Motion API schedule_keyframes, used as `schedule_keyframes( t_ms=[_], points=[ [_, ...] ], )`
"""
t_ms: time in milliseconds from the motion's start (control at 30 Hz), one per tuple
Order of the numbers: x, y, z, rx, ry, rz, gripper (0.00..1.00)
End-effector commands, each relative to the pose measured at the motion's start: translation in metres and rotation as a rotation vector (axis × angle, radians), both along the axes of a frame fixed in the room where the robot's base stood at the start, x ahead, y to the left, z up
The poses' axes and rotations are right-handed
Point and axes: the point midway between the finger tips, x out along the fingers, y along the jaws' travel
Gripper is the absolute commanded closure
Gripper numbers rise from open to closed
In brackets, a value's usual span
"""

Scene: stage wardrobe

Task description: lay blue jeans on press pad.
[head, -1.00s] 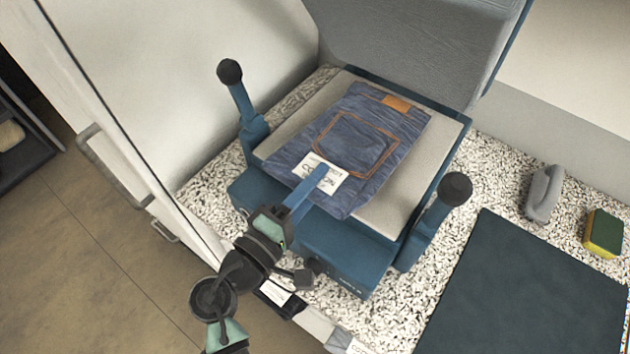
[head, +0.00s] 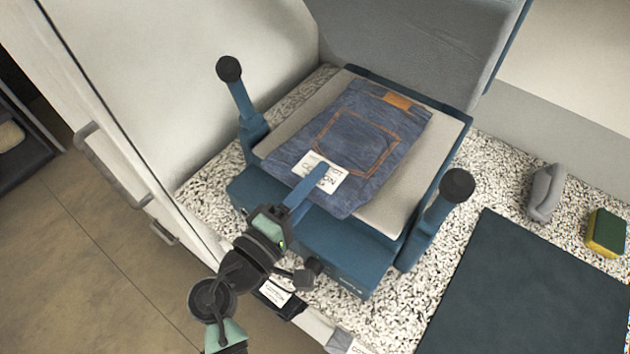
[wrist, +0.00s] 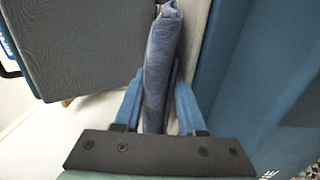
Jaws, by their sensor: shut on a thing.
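The folded blue jeans (head: 370,140) lie over the pale press pad (head: 400,205) in the head view, with a brown patch at the far end and a white tag at the near end. My gripper (head: 318,182) is at the near edge of the jeans, by the tag. In the wrist view my gripper (wrist: 160,105) has a finger on each side of the jeans' edge (wrist: 160,60) and is shut on it. Bare pad shows along both sides of the jeans. Whether the jeans rest fully on the pad near my gripper is hard to tell.
The press's raised grey upper plate (head: 410,45) stands behind the pad. Two black-knobbed levers (head: 229,70) (head: 457,186) rise at its sides. A dark mat (head: 540,290), a grey object (head: 545,192) and a yellow-green sponge (head: 604,232) lie to the right on the speckled counter.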

Motion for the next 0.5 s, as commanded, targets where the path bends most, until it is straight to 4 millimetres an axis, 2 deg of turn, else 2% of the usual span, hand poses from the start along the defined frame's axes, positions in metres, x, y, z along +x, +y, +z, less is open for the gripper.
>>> schedule_keyframes(
  t_ms=[33, 500],
  points=[
    [-0.0029, -0.0006, -0.0169, 0.007, 0.031, -0.001, 1.00],
    [-0.0031, -0.0010, -0.0218, 0.007, 0.030, -0.003, 1.00]
  ],
)
